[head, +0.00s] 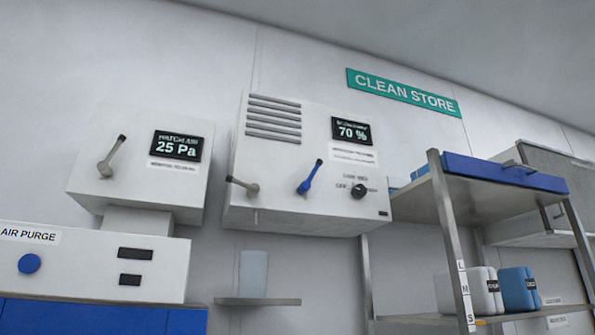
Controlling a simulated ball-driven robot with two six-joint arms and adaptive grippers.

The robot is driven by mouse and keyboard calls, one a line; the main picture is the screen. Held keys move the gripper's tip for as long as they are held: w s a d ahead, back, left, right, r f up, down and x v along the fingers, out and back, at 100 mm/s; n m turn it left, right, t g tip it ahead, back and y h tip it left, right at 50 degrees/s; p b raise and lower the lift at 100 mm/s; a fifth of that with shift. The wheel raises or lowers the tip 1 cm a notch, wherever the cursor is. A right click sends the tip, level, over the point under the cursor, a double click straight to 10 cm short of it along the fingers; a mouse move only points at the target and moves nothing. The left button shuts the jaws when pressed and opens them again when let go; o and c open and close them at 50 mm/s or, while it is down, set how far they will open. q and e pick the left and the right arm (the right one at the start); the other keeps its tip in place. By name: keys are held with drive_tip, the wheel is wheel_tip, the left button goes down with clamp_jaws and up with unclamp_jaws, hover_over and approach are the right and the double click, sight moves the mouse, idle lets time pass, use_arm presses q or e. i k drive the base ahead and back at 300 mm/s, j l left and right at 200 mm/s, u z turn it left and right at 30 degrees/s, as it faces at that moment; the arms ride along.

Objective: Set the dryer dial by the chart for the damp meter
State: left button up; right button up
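The white wall unit with vent slots (273,118) in the middle looks like the dryer. Its dark meter (352,131) reads 70 %; the small heading above the number is blurred. A black round dial (358,191) sits at the unit's lower right, with small setting words around it, one like OFF; its pointer direction is too small to tell. A white label (352,155) under the meter has text I cannot read. No chart is readable in this view. Neither of my grippers is in view.
The unit also carries a blue lever (310,178) and a grey lever (243,186). Left is another box (150,190) with a 25 Pa display. A metal rack (447,230) holding white and blue containers stands right.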

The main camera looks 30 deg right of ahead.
sight(359, 191)
drive_tip(key=z, duration=1.4)
